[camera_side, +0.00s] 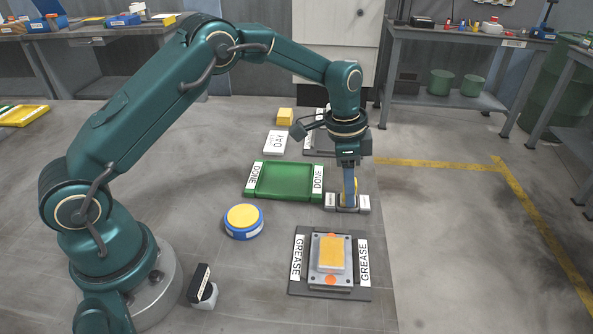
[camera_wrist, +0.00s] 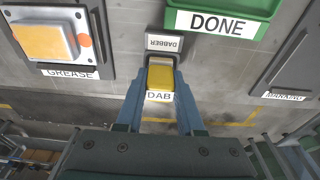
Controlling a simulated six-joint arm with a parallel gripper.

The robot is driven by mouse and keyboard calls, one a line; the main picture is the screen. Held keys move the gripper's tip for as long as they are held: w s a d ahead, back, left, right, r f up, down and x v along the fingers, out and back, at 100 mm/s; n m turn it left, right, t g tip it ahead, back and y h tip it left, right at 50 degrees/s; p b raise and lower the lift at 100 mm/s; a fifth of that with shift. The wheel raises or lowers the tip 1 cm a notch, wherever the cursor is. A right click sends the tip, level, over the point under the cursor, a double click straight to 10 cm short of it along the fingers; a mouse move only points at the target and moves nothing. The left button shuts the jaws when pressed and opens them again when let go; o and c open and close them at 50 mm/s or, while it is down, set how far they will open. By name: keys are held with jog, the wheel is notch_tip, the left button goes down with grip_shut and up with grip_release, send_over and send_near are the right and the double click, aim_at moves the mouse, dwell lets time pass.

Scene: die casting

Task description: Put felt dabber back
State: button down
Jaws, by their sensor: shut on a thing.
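The felt dabber (camera_wrist: 160,78) is a yellow block with a white DAB label, between my gripper's fingers in the wrist view. My gripper (camera_side: 350,198) points straight down and is shut on it. The dabber's holder is a grey stand (camera_side: 363,203) on the floor-like surface, with a DABBER label (camera_wrist: 164,42) in the wrist view. My fingertips are low, between the holder's blocks in the side view. The fingers hide most of the dabber there, and I cannot tell whether it touches the holder's bottom.
A green DONE tray (camera_side: 251,197) lies just left of the holder. A GREASE mat (camera_side: 300,289) with a metal die block (camera_side: 330,258) lies in front. A blue round pot (camera_side: 244,232) with a yellow top stands left. Another dark mat (camera_side: 318,147) is behind. The right side is clear.

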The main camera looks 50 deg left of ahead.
jog(key=shift+f, duration=0.1)
jog(key=c, duration=0.5)
grip_release()
jog(key=s+a+r+n+t, duration=0.1)
jog(key=s+r, duration=0.2)
jog(key=r, duration=0.5)
jog(key=s+a+r+n, duration=0.1)
jog(key=s+r, duration=0.2)
jog(key=r, duration=0.6)
jog(key=s+f+n+t, duration=0.1)
jog(key=s+n, duration=0.1)
jog(key=s, duration=0.3)
jog(key=s+a+f+n+t, duration=0.1)
jog(key=s+n, duration=0.1)
jog(key=s, duration=0.4)
jog(key=s+f+n+t+y, duration=0.1)
jog(key=s+n, duration=0.2)
jog(key=s, duration=0.3)
jog(key=shift+s+a, duration=0.2)
